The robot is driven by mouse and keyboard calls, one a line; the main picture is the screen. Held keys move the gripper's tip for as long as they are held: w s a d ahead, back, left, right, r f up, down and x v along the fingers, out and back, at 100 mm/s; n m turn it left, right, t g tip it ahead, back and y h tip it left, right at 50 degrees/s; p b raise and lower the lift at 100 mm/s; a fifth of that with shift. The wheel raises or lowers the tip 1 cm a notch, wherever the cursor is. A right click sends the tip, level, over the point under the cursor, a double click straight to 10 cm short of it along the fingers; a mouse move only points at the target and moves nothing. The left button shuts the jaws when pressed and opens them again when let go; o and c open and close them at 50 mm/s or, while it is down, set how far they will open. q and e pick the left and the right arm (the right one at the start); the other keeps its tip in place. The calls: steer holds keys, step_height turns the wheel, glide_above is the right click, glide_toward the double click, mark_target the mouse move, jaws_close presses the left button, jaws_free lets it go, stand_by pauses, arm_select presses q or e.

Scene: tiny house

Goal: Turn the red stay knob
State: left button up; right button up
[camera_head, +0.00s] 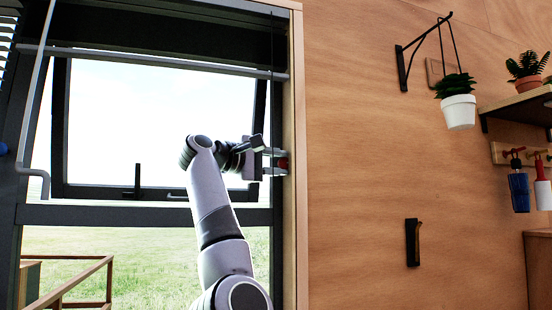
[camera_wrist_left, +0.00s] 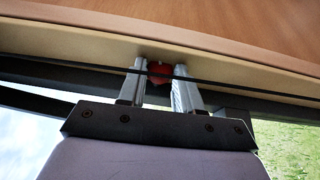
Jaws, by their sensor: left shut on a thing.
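The red stay knob (camera_head: 283,162) sits at the right side of the window frame, by the wooden jamb. In the left wrist view the red knob (camera_wrist_left: 160,69) lies between the fingertips, close to the pale wooden trim. My left gripper (camera_head: 276,162) reaches the knob from the left, its fingers pointing right. It also shows in the left wrist view (camera_wrist_left: 159,82), its two fingers shut on the knob from either side. A thin dark bar crosses in front of the fingers there and hides part of the knob. My right gripper is not in view.
The window (camera_head: 150,120) is tilted open in its dark frame, with a black handle (camera_head: 137,182) at its lower edge. A grey rail (camera_head: 150,60) crosses its top. On the wooden wall right are a hanging white pot (camera_head: 458,111) and a black wall handle (camera_head: 412,242).

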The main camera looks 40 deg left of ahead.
arm_select(q)
steer(key=shift+r+m+g, duration=0.25)
steer(key=shift+m+g, duration=0.25)
steer(key=shift+g, duration=0.6)
steer(key=o, duration=0.8)
steer(key=shift+c, duration=0.2)
steer(key=s+r+b, duration=0.1)
steer(key=s+b, duration=0.1)
steer(key=s, duration=0.5)
steer(key=shift+a+r+b, duration=0.15)
steer(key=shift+a+b, duration=0.1)
steer(key=shift+b, duration=0.05)
